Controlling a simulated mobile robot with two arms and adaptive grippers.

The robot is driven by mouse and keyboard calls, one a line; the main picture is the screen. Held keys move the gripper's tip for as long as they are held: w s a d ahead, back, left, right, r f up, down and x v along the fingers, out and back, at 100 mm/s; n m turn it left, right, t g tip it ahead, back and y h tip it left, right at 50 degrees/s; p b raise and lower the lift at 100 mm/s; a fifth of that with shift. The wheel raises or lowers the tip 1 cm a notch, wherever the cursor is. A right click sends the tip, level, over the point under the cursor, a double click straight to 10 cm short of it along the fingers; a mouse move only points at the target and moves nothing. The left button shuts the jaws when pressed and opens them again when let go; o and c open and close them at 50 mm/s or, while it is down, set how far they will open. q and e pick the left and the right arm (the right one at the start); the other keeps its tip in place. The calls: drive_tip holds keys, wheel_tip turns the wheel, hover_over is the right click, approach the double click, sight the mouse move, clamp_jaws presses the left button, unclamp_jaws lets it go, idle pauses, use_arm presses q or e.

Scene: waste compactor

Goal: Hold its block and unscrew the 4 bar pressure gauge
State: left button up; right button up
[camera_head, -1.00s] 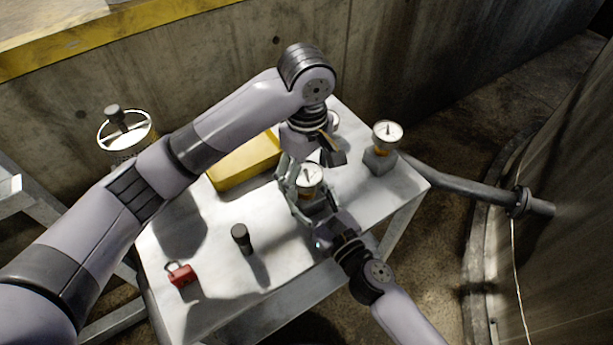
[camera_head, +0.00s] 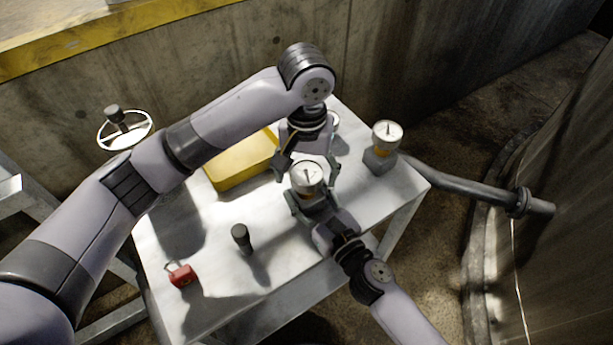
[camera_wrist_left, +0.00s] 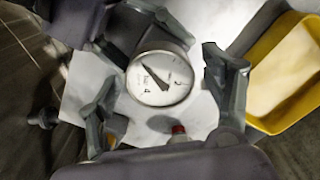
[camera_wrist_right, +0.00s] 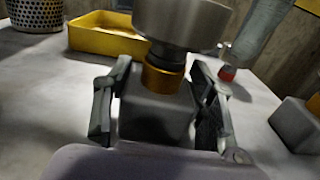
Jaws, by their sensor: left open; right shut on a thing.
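The gauge (camera_head: 307,175) has a round white dial and stands on its grey block (camera_wrist_right: 155,117). Its dial (camera_wrist_left: 160,78) reads "bar" and 4 in the left wrist view. A brass neck (camera_wrist_right: 163,75) joins gauge and block in the right wrist view. My right gripper (camera_head: 313,207) is shut on the block, one finger on each side. My left gripper (camera_head: 308,168) is open above the gauge, its fingers on either side of the dial, with visible gaps in the left wrist view. A second gauge (camera_head: 387,133) stands on another block (camera_head: 380,161) to the right.
A pipe (camera_head: 465,187) runs at the right.

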use_arm(q)
drive_tip(key=m, duration=0.4)
drive_tip(key=shift+m, duration=0.4)
drive_tip(key=m, duration=0.4)
drive_tip(key=shift+c, duration=0.6)
drive_tip(key=c, duration=1.2)
drive_tip(key=n, duration=0.5)
drive_tip(key=shift+n, duration=0.3)
drive_tip(key=n, duration=0.4)
drive_tip(key=shift+n, duration=0.4)
